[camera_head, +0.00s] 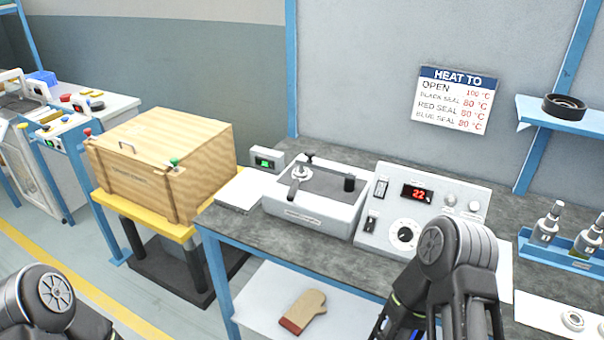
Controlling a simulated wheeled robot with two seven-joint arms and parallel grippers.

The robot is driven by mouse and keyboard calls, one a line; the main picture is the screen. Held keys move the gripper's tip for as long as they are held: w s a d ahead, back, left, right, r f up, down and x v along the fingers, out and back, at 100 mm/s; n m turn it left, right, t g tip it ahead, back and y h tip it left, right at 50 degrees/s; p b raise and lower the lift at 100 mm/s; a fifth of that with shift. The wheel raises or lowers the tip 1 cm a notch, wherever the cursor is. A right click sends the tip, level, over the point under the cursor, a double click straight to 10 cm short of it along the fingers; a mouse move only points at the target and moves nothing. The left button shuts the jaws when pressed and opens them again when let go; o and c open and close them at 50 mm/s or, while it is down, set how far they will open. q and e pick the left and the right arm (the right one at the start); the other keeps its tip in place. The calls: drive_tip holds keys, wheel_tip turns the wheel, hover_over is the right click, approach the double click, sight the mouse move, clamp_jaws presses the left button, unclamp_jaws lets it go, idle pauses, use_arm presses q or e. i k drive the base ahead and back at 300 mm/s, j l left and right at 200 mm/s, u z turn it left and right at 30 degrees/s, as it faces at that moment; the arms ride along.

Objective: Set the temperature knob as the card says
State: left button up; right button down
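The temperature knob (405,235) is a black dial on the sloped front of a white control box (380,240) on the bench. A red display (416,193) above it reads about 22. The card (454,100) on the wall is headed HEAT TO and lists OPEN at 100 °C, then black, red and blue seals with smaller values too blurred to read surely. My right arm stands just right of the knob and covers the box's lower right part. My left arm shows at the bottom left corner. Neither gripper's fingertips show.
A white blower unit (312,200) with a dark top stands left of the control box. A wooden crate (165,160) sits on a yellow-topped stand. A blue rack (565,250) with metal parts is at the right, below a shelf with a black ring (564,107). A mitt (303,311) lies on the lower shelf.

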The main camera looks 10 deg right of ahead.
sight(405, 234)
drive_tip(key=z, duration=1.3)
